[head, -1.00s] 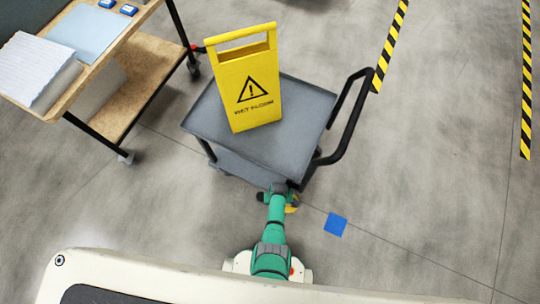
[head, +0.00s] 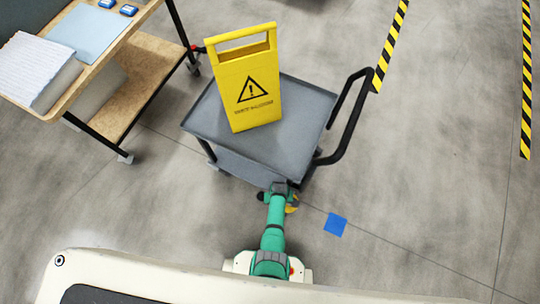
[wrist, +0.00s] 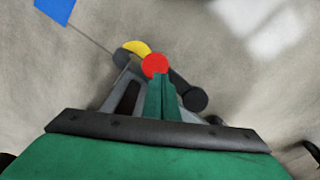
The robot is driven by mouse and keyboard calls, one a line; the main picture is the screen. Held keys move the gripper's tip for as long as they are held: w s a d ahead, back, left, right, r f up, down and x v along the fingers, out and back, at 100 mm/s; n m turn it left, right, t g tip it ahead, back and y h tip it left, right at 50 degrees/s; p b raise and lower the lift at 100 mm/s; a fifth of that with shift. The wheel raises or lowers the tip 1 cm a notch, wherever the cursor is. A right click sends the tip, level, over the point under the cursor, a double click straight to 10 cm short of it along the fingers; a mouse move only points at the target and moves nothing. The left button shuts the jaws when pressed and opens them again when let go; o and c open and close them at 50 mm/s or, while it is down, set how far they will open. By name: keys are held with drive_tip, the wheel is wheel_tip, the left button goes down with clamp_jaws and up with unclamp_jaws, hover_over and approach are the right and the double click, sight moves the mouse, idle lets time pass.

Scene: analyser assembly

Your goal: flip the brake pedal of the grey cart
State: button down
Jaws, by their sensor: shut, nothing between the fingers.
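The grey cart (head: 290,128) stands in the middle of the head view, and my green arm reaches its near right corner. My gripper (wrist: 160,82) is shut and empty in the wrist view. Its fingertips are beside a red round part (wrist: 155,65), and I cannot tell whether they touch it. A curved yellow part (wrist: 137,47) shows just beyond, next to dark wheel-like parts (wrist: 195,99). The yellow part also shows low at the cart's corner in the head view (head: 292,208). I cannot tell for sure which coloured part is the brake pedal.
A yellow wet-floor sign (head: 248,88) stands on the cart's top. The black push handle (head: 350,125) is on its right. A wooden-shelved trolley (head: 130,85) stands at the upper left.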

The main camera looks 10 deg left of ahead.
drive_tip(key=shift+r, duration=2.3)
drive_tip(key=s+r+m+t, duration=0.1)
drive_tip(key=s+r+t, duration=0.35)
drive_tip(key=r, duration=0.35)
drive_tip(key=s+r+t, duration=0.3)
drive_tip(key=s+r, duration=0.2)
drive_tip(key=r, duration=0.4)
drive_tip(key=s+r+t, duration=0.2)
drive_tip(key=r+t, duration=0.2)
drive_tip(key=r, duration=1.4)
drive_tip(key=s+r+m+t, duration=0.1)
drive_tip(key=s+r+t, duration=0.2)
drive_tip(key=r, duration=1.5)
drive_tip(key=shift+r+t, duration=0.2)
drive_tip(key=shift+t, duration=0.25)
drive_tip(key=shift+s, duration=0.1)
